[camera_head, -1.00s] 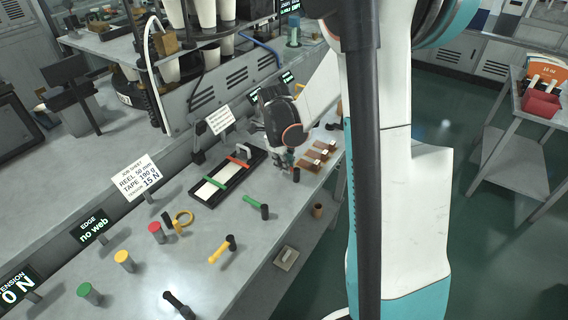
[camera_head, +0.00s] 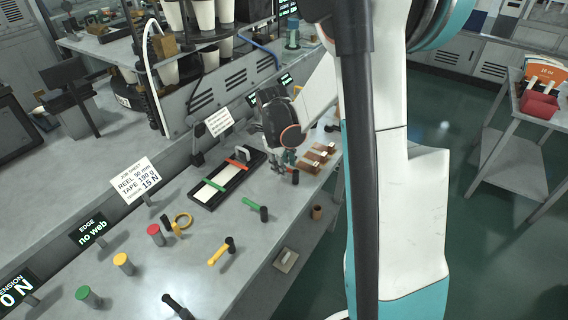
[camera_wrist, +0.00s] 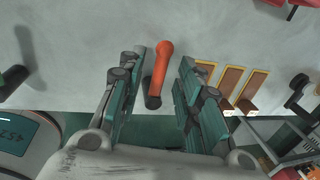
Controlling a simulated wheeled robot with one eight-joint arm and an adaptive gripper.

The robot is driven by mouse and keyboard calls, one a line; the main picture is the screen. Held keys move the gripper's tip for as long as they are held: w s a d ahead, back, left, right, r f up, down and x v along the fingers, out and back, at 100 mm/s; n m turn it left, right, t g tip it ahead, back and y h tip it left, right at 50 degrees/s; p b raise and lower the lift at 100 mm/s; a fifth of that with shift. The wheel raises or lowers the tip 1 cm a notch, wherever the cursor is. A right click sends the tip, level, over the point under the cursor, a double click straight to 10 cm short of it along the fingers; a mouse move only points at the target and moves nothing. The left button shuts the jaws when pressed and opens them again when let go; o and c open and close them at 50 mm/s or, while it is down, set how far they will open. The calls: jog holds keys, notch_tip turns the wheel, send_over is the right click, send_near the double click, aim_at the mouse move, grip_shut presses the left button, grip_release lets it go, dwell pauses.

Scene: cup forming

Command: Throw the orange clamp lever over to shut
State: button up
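The orange clamp lever (camera_wrist: 160,65) lies in the middle of the wrist view, an orange arm with a dark grip at its near end. My gripper (camera_wrist: 157,70) is open, with one finger on each side of the lever. Gaps show between the lever and both fingers in that view. In the head view my gripper (camera_head: 281,168) is low over the bench by the lever's dark grip (camera_head: 295,177). The gripper hides most of the orange arm there.
A green lever (camera_head: 252,203), a yellow lever (camera_head: 220,252) and a black lever (camera_head: 178,304) lie along the bench. Brown blocks (camera_head: 316,158) sit just right of my gripper. A dark tray (camera_head: 202,200) with a white strip lies to its left.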

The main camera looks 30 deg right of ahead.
jog(key=shift+r, duration=0.1)
notch_tip(320, 180, up, 12)
jog(key=a, duration=0.2)
jog(key=shift+s+f, duration=0.2)
jog(key=shift+s, duration=0.25)
jog(key=shift+a, duration=0.1)
